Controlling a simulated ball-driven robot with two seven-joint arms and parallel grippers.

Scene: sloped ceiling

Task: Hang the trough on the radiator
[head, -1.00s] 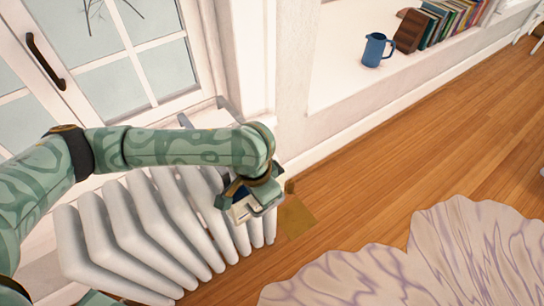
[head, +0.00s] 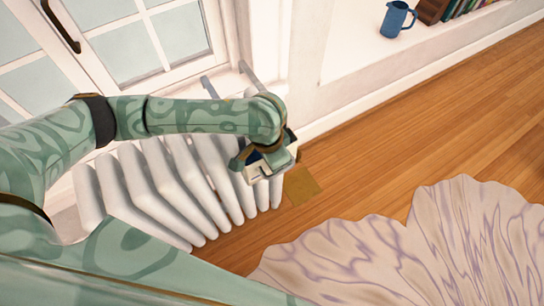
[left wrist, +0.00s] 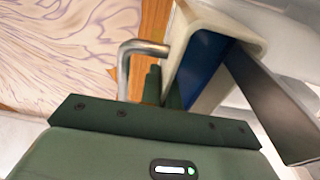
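The white ribbed radiator (head: 130,190) stands below the window. My left gripper (left wrist: 160,87) is at the radiator's right end in the head view. It is shut on the wall of the trough, a cream box (left wrist: 215,25) with a blue inside. A little of the trough (head: 266,170) shows under the gripper in the head view; my arm hides most of it. In the left wrist view a bent metal rod (left wrist: 140,48) and a flat grey strap (left wrist: 268,100) are beside the trough. Whether the trough touches the radiator is unclear. My right gripper is out of view.
Two grey bars (head: 209,87) stick up behind my forearm near the window. A blue jug (head: 397,19) stands on the white ledge at the upper right. A brown square (head: 301,185) and a purple-veined rug (head: 420,240) lie on the wooden floor, otherwise clear.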

